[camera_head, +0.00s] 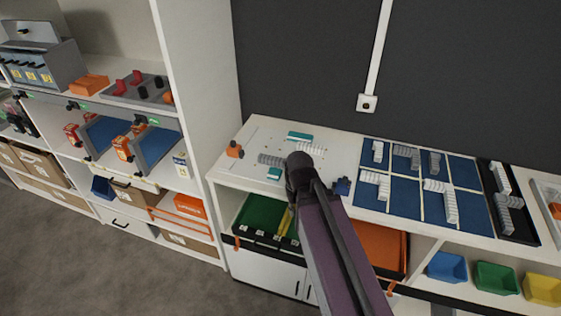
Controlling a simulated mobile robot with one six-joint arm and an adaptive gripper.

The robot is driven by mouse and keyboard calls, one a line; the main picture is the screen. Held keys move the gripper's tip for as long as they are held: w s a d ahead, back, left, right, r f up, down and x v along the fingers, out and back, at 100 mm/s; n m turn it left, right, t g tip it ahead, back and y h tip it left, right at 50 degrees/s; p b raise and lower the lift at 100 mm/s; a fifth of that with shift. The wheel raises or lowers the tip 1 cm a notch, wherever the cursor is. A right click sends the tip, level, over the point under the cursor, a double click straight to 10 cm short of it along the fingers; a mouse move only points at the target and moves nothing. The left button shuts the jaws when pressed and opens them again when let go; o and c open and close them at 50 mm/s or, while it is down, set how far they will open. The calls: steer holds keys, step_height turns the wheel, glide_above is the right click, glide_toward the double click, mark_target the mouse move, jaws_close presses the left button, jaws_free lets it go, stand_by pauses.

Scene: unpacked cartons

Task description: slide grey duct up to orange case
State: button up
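A grey slotted duct (271,160) lies on the white worktop, just left of my gripper. A small orange case (235,149) with a dark top sits further left on the same worktop, with a gap between it and the duct. My gripper (299,165) is over the worktop at the right end of the grey duct. It is seen from behind and above. Its fingers are hidden, and I cannot tell whether it touches the duct.
A white duct (311,149) lies behind my gripper, with teal pieces (299,136) (274,174) nearby. A blue object (342,187) is to the right. Blue panels (405,190) with several ducts fill the right side. The worktop's front edge is close. A shelf unit (185,80) stands left.

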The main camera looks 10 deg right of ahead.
mark_target(283, 162)
steer(key=w+a+n, duration=0.1)
steer(key=w, duration=0.3)
steer(key=w+a+n, duration=0.1)
steer(key=w+n, duration=0.1)
steer(key=w, duration=0.3)
steer(key=w+a+n, duration=0.1)
steer(key=w, duration=0.4)
steer(key=shift+w+r+n+h, duration=0.2)
steer(key=shift+n+h, duration=0.1)
steer(key=shift+n, duration=0.1)
jaws_close()
steer(key=w+a+n, duration=0.2)
steer(key=w, duration=0.3)
steer(key=w+a+n, duration=0.2)
steer(key=w, duration=0.4)
steer(key=w+a+n+g+h, duration=0.1)
steer(key=w+a+n, duration=0.1)
steer(key=w, duration=0.3)
steer(key=shift+w+a+r+n+p, duration=0.2)
steer(key=shift+a+r+n+p, duration=0.1)
steer(key=shift+n+p, duration=0.15)
steer(key=shift+s+d, duration=0.1)
